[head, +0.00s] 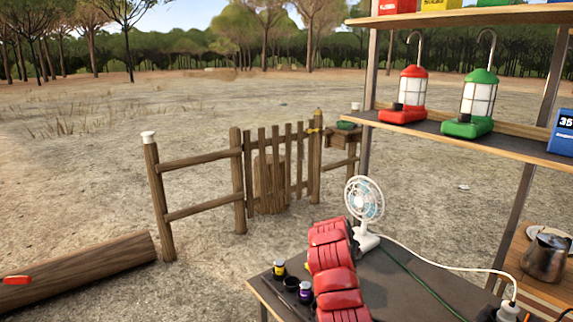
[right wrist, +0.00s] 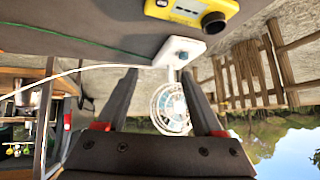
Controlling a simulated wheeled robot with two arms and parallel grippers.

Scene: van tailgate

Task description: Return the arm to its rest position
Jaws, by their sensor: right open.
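My right gripper (right wrist: 159,73) shows in the right wrist view, which is upside down. Its two dark fingers are spread apart with nothing held between them. The white desk fan (right wrist: 171,106) shows in the gap, beyond the fingers. In the head view the fan (head: 365,203) stands on the dark tabletop (head: 425,285). A red segmented shape, which looks like my right arm, rises in front of the fan's left side; the gripper cannot be made out there. My left gripper is not in view.
A yellow device (right wrist: 190,10) lies on the tabletop. Small jars (head: 279,268) stand at its left edge. The fan's white cable (head: 440,262) crosses to the right. Red (head: 410,92) and green (head: 475,100) lanterns stand on the shelf. A metal jug (head: 545,258) is at right. Open ground lies left.

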